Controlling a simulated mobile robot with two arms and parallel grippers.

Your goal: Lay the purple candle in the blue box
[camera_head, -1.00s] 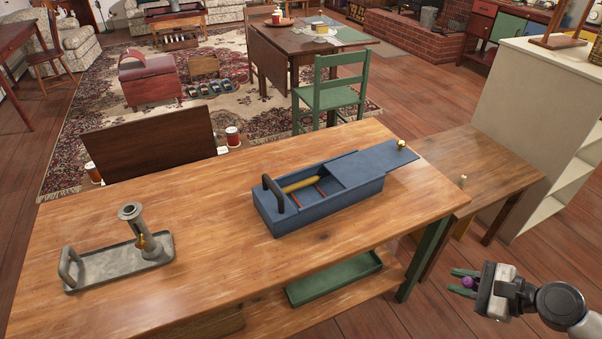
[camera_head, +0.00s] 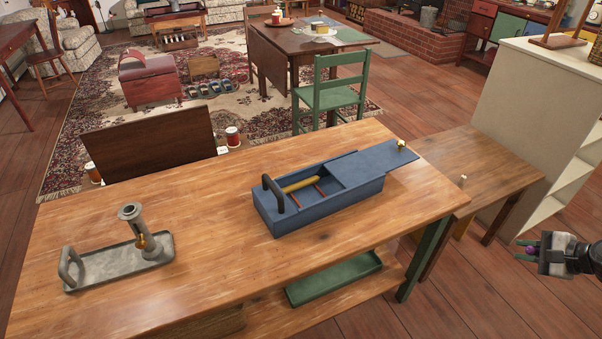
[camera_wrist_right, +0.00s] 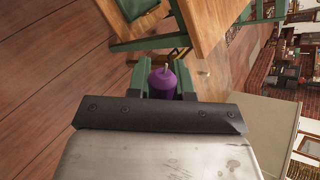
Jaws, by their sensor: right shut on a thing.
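The blue box (camera_head: 335,207) stands on the wooden table with its lid (camera_head: 378,166) slid partly out to the right. A yellow candle (camera_head: 302,184) and thin red sticks show in its open part. A dark curved handle (camera_head: 272,193) is at its left end. My right gripper (camera_head: 527,248) is at the right edge of the head view, off the table over the floor. In the right wrist view it is shut on the purple candle (camera_wrist_right: 163,84), whose end with a pale wick points away from the wrist. The rest of the candle is hidden. My left gripper is not in view.
A grey metal tray (camera_head: 100,280) with a metal candle holder (camera_head: 140,232) stands on the table's left. A lower side table (camera_head: 480,160) and a cream shelf (camera_head: 530,120) are near the gripper. The table (camera_head: 200,200) front is clear.

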